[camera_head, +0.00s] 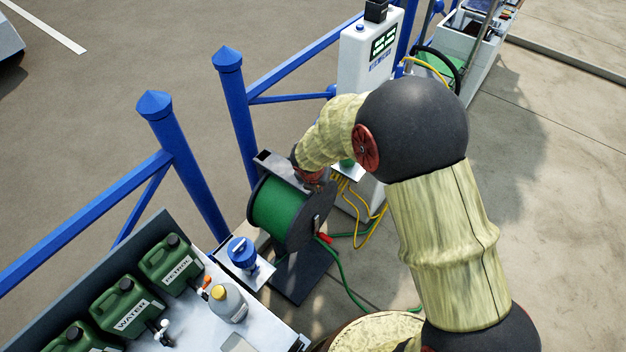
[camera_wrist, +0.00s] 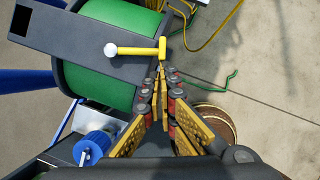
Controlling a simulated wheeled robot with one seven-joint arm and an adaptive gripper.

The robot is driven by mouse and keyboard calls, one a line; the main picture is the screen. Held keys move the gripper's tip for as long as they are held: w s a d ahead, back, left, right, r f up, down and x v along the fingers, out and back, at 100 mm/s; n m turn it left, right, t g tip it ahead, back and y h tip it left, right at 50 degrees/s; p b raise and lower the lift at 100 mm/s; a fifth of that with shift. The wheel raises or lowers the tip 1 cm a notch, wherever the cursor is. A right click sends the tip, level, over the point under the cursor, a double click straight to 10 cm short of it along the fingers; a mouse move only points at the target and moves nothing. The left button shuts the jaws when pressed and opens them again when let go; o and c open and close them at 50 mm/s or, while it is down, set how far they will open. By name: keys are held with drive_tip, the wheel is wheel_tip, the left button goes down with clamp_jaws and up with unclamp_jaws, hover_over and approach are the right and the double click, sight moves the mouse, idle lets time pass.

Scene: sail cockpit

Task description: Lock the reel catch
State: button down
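The reel, wound with green hose, stands on a dark stand in the head view (camera_head: 280,210) and fills the upper left of the wrist view (camera_wrist: 98,88). A dark frame bar crosses it. On that bar is the catch (camera_wrist: 140,50), a yellow lever lying crosswise, with a white round knob at its left end and a yellow crosspiece at its right end. My gripper (camera_wrist: 161,72) has its finger pads close together, with nothing seen between them. Its tips appear just below the crosspiece; contact cannot be told. In the head view my arm hides the catch and most of my gripper.
A blue-capped fitting (camera_head: 242,252) and a bench with green cans (camera_head: 125,308) stand left of the reel. Blue railing posts (camera_head: 235,110) rise behind. A white pedestal (camera_head: 368,55) with yellow cables stands beyond. Green hose (camera_head: 345,280) trails on the floor. Open paving lies right.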

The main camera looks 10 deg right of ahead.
drive_tip(key=w+d+n+y+p, duration=0.4)
drive_tip(key=w+n+p, duration=0.5)
drive_tip(key=p, duration=1.2)
drive_tip(key=shift+n, duration=1.1)
drive_tip(key=shift+w, duration=0.15)
